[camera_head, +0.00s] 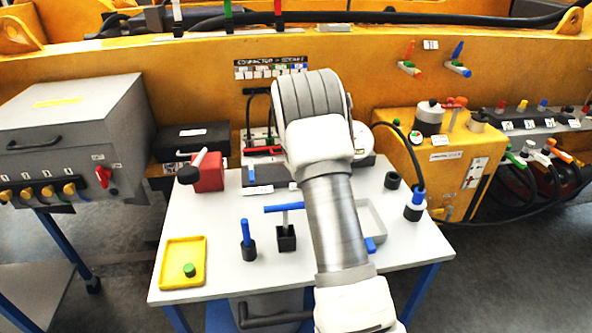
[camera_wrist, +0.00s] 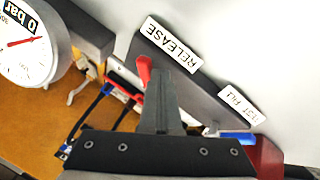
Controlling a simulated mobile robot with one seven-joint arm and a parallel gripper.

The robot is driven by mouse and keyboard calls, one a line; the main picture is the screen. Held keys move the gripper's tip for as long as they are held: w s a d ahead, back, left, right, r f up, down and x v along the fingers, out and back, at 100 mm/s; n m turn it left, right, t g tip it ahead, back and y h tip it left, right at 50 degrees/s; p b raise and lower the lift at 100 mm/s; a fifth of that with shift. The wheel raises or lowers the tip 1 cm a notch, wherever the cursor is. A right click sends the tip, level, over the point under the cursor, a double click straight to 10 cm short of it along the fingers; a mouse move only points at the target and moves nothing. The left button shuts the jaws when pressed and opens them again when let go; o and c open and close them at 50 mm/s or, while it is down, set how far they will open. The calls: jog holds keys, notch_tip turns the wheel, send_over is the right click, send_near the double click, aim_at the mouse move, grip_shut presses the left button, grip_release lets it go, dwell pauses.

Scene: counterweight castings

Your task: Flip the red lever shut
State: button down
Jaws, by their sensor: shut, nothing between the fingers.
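A red lever (camera_wrist: 143,72) shows in the wrist view beside a white label reading RELEASE (camera_wrist: 172,46), on a dark block. My gripper (camera_wrist: 160,72) is shut and empty, its fingertips right beside the lever and partly covering it. I cannot tell whether they touch it. In the head view my arm hides my gripper and most likely this lever.
A pressure gauge (camera_wrist: 25,40) stands at upper left in the wrist view. A blue lever (camera_wrist: 236,136) and a red block (camera_wrist: 268,158) are at lower right. On the white table (camera_head: 210,225) stand a yellow tray (camera_head: 166,275) and a blue T-handle (camera_head: 284,208).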

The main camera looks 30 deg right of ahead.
jog(key=d+n+y+p, duration=0.1)
jog(key=d+n+p, duration=0.1)
jog(key=n+p, duration=0.1)
jog(key=shift+d+r+t+y, duration=0.15)
jog(key=shift+d+t+y, duration=0.25)
jog(key=shift+d+n+p, duration=0.1)
jog(key=shift+n+p, duration=0.2)
jog(key=shift+w+d+f, duration=0.1)
jog(key=shift+w+d, duration=0.15)
jog(key=shift+d, duration=0.35)
jog(key=shift+w+d+f, duration=0.1)
jog(key=shift+w+d, duration=0.15)
jog(key=shift+d, duration=0.3)
jog(key=shift+w+d, duration=0.3)
jog(key=shift+d, duration=0.1)
jog(key=shift+w+d+r, duration=0.15)
jog(key=shift+d+r, duration=0.15)
jog(key=shift+a+f+b, duration=0.1)
jog(key=shift+b, duration=0.3)
